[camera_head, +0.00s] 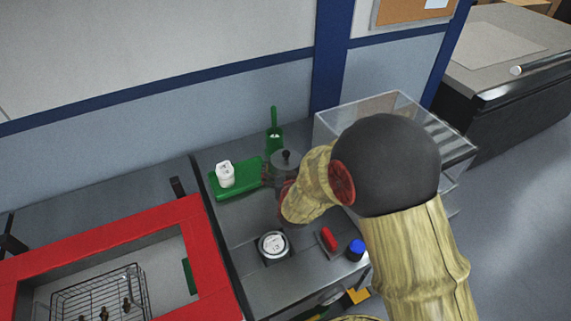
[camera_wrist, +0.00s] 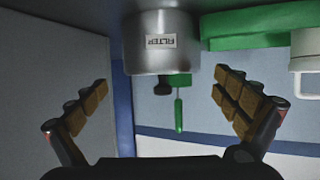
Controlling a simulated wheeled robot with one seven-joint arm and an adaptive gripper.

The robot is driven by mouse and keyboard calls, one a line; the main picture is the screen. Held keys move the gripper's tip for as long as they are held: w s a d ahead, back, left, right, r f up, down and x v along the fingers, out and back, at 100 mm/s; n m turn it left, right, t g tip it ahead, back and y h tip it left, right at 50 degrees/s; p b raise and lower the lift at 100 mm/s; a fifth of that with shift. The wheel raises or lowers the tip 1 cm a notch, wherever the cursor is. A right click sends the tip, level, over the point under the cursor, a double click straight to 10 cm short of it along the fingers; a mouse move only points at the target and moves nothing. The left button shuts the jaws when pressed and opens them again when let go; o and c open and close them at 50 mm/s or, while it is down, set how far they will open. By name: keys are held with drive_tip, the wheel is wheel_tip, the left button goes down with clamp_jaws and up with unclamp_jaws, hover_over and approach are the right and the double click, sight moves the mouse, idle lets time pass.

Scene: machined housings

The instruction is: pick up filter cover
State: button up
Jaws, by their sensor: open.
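The filter cover (camera_head: 288,160) is a grey metal cylinder with a black knob on top, standing at the back of the grey bench. In the wrist view, which is upside down, the filter cover (camera_wrist: 160,58) shows a "FILTER" label on its side and its black knob. My gripper (camera_wrist: 166,82) is open, with a finger to each side of the cover in that view and a gap on both sides. In the head view my gripper (camera_head: 277,182) is at the near side of the cover, partly hidden by my wrist. I see no contact.
A green tray (camera_head: 222,193) with a white part (camera_head: 225,174) lies close left of the cover. A green brush (camera_head: 274,118) stands behind it. A round white-topped part (camera_head: 273,244), red part (camera_head: 329,239) and blue cap (camera_head: 356,248) are nearer. A clear box (camera_head: 345,112) stands right.

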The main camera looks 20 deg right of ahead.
sight(286, 163)
drive_tip(key=b+x, duration=0.1)
drive_tip(key=x, duration=0.5)
drive_tip(key=shift+s+a+f, duration=0.1)
drive_tip(key=shift+a+f, duration=0.05)
drive_tip(key=shift+a, duration=0.05)
drive_tip(key=shift+c, duration=1.3)
drive_tip(key=c, duration=0.9)
drive_tip(key=shift+c, duration=0.4)
